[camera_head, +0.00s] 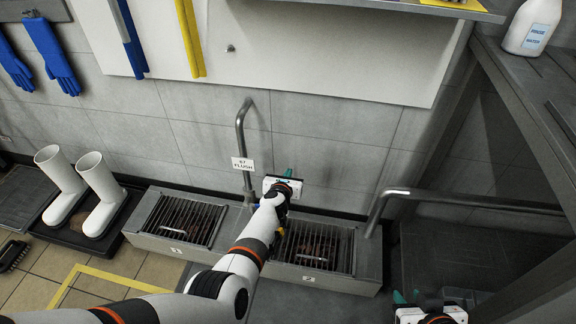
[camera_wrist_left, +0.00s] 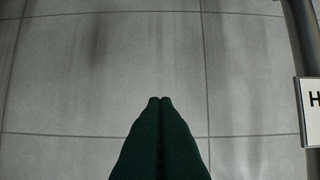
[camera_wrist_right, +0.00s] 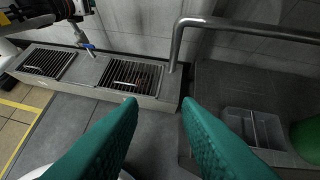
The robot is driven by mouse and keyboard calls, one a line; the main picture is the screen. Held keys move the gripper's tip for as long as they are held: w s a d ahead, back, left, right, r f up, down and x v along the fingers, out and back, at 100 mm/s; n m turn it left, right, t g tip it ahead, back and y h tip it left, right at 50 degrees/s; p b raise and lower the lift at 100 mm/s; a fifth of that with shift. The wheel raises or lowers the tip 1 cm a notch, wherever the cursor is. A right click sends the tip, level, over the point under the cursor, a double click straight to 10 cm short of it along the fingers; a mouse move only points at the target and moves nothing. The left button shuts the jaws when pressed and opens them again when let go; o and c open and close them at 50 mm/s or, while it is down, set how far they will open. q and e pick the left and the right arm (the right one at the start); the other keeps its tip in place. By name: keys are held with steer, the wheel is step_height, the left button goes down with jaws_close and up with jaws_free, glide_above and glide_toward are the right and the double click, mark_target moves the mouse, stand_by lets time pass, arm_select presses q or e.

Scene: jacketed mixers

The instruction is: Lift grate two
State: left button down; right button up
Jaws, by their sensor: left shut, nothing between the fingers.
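Grate two (camera_head: 325,243) is a dark barred grate set in the right part of a low grey trough, with a label "2" on its front. It lies flat, and my left forearm hides its left part in the head view. It also shows whole in the right wrist view (camera_wrist_right: 130,76). My left gripper (camera_head: 289,173) is above and behind the grate near the wall. Its fingers are shut and empty, facing wall tiles in the left wrist view (camera_wrist_left: 160,99). My right gripper (camera_wrist_right: 158,103) is open and empty, right of and in front of the trough.
Grate one (camera_head: 185,220) lies left in the trough. A bent pipe (camera_head: 241,140) with a FLUSH sign (camera_head: 243,164) rises behind it. A grey rail (camera_head: 450,197) runs right of grate two. White boots (camera_head: 100,195) stand at left.

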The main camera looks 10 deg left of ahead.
steer(key=s+d+f+g+h+p, duration=0.1)
steer(key=s+g, duration=0.3)
steer(key=s, duration=0.4)
steer(key=shift+d+f+g+p, duration=0.4)
steer(key=shift+d+p, duration=0.15)
steer(key=shift+d, duration=0.25)
